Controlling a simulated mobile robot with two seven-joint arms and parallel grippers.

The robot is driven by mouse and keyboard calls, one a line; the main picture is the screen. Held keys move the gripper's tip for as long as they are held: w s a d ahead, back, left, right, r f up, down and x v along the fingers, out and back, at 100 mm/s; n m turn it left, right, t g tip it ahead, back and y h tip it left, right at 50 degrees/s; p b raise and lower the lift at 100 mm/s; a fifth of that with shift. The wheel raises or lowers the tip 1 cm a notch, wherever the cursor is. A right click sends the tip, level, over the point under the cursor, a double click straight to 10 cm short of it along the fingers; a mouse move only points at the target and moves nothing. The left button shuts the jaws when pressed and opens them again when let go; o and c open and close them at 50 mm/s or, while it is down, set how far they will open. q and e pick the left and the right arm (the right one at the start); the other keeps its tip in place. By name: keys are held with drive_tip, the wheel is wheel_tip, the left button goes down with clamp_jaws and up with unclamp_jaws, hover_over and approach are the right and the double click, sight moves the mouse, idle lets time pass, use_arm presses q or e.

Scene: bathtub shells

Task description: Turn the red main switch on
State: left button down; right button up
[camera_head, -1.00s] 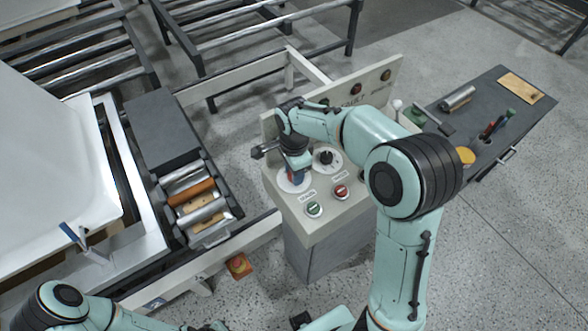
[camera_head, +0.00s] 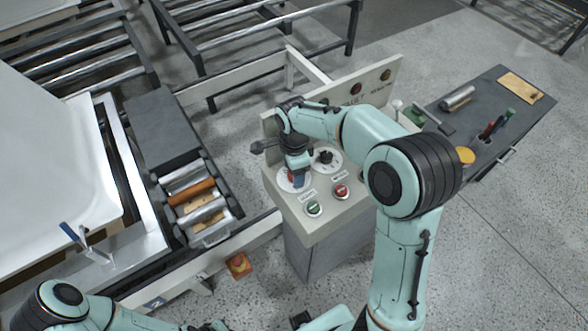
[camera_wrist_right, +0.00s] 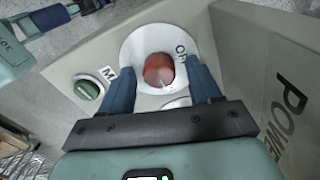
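The red main switch is a red knob (camera_wrist_right: 158,70) on a round white plate in the right wrist view. Lettering beginning with "O" is beside it. My right gripper (camera_wrist_right: 162,88) has its two blue fingers apart, one on each side of the knob, with gaps visible between; contact is not clear. In the head view my right gripper (camera_head: 298,180) points down over the switch's white plate (camera_head: 284,181) on the control console (camera_head: 306,229), and mostly hides the knob. My left arm (camera_head: 66,306) is at the bottom left; its gripper's fingers cannot be made out.
The console also carries a black knob (camera_head: 325,157), a green button (camera_head: 313,208) and a red button (camera_head: 341,191). An upright panel with lamps (camera_head: 386,75) stands behind them. A roller conveyor (camera_head: 195,200) lies left, a tool bench (camera_head: 485,115) right.

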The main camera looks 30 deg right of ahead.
use_arm(q)
drive_tip(key=shift+w+r+p, duration=0.8)
drive_tip(key=shift+w+r, duration=0.1)
drive_tip(key=shift+r, duration=0.15)
use_arm(e)
wheel_tip(320, 180, up, 13)
drive_tip(key=shift+r, duration=0.15)
use_arm(q)
drive_tip(key=shift+s, duration=0.1)
